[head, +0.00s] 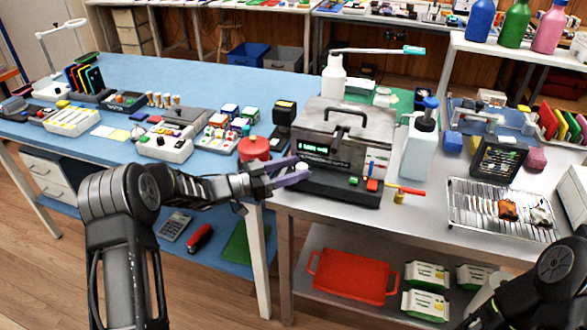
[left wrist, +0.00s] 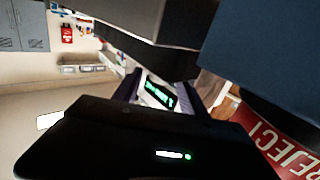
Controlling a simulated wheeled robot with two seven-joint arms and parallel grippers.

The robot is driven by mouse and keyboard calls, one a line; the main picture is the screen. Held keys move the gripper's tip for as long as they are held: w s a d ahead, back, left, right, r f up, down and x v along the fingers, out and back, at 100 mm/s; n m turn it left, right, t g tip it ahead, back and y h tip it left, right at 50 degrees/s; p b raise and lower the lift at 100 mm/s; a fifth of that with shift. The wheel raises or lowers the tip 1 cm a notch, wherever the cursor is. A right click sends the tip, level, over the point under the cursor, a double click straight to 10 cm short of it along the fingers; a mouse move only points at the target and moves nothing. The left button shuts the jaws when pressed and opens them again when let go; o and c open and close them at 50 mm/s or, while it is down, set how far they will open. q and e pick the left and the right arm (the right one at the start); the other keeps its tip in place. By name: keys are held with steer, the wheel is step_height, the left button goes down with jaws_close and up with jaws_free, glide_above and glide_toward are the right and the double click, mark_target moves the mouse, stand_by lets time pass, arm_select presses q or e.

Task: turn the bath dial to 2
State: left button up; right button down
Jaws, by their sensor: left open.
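The bath (head: 344,128) is a grey metal box with a handled lid and a dark base, near the left end of the metal table. Its front has a green lit display (head: 322,149), too small to read. I cannot make out the dial clearly in either view. My left gripper (head: 291,176) is open, with purple fingers, at the bath's lower left front corner. In the left wrist view the fingers (left wrist: 165,92) stand apart, with a green lit display seen between them. I cannot tell whether they touch the bath. My right gripper is out of view.
A red round-topped thing (head: 254,149) stands just left of the bath, near my left gripper. A white pump bottle (head: 419,150) stands right of it. A red-yellow tool (head: 398,189) lies at its front right. A wire rack (head: 470,211) is farther right.

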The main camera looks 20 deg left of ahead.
arm_select(q)
steer(key=v, duration=0.7)
steer(key=shift+s+a+b, duration=0.25)
steer(key=shift+a+b, duration=0.1)
